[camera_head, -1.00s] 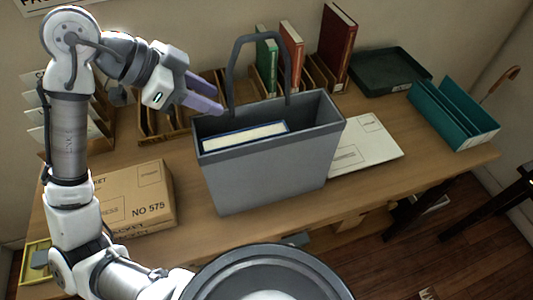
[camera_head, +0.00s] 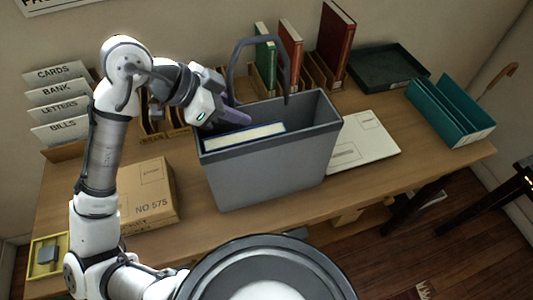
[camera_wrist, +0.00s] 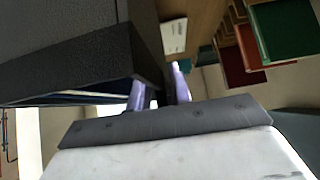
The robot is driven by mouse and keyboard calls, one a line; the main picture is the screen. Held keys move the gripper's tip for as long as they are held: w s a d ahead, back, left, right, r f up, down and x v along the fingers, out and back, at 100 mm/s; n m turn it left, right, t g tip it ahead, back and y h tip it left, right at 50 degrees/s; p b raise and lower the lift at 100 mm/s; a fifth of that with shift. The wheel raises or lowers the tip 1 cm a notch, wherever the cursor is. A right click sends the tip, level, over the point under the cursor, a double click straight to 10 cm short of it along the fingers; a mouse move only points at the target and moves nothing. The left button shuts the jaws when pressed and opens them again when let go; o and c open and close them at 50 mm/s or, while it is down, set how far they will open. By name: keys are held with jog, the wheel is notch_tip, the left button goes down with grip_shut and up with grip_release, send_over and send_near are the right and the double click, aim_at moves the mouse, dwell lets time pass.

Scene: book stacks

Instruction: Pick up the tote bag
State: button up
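The grey tote bag (camera_head: 270,175) stands upright on the desk with its handle (camera_head: 232,72) raised in an arch. A blue book with cream pages (camera_head: 243,136) shows inside its open top. My gripper (camera_head: 237,117) is at the bag's rear left rim, left of the handle. In the wrist view, the two purple fingers (camera_wrist: 159,88) are apart, and the bag's dark wall (camera_wrist: 80,65) reaches up close to them. One finger appears on each side of the rim edge; I cannot tell whether they touch it.
A cardboard box (camera_head: 148,195) sits left of the bag and a white folder (camera_head: 365,142) lies right of it. Upright books (camera_head: 335,45) stand behind. A dark green tray (camera_head: 390,70) and a teal holder (camera_head: 452,112) are at the right. Labelled card dividers (camera_head: 60,103) stand at left.

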grip_shut()
jog(key=shift+r, duration=0.1)
